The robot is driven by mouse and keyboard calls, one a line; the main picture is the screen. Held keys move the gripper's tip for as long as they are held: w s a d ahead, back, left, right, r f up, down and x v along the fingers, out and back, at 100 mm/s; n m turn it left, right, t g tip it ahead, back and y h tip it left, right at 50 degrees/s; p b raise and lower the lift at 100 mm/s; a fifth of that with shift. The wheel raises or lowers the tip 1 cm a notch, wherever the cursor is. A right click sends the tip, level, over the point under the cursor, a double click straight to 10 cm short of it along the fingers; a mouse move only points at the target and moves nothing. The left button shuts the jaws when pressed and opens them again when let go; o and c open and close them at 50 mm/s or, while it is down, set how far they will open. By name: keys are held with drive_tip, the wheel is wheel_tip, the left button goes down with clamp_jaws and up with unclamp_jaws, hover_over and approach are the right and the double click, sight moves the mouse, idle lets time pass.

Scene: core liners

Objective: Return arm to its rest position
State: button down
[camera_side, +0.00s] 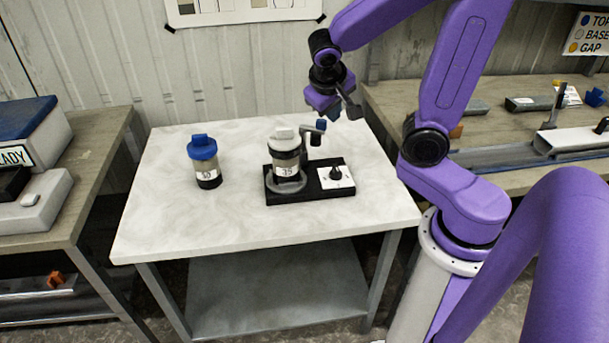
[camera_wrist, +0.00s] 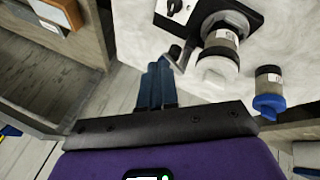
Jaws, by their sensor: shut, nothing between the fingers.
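My gripper (camera_side: 331,108) hangs in the air above the back right part of the white table, apart from the jars. In the wrist view its blue fingers (camera_wrist: 157,82) are together with nothing between them. My purple arm is bent, reaching up from its base at the right and then down to the gripper.
A white-capped jar (camera_side: 285,153) stands on a black device (camera_side: 310,196) with a knob panel and a small upright post. A blue-capped jar (camera_side: 205,163) stands left of it on the white table (camera_side: 190,225). Benches with items flank the table.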

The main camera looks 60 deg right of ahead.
drive_tip(key=s+a+f+n+g+y, duration=0.1)
drive_tip(key=s+a+n+y, duration=0.2)
drive_tip(key=s+a+n, duration=0.3)
drive_tip(key=s+a+f+n+y, duration=0.1)
drive_tip(key=s+a+n+y, duration=0.2)
drive_tip(key=s+a+n, duration=0.3)
drive_tip(key=s+n, duration=0.4)
drive_tip(key=s, duration=0.1)
drive_tip(key=shift+s+a+g, duration=0.2)
drive_tip(key=shift+a+g, duration=0.1)
drive_tip(key=shift+g, duration=0.1)
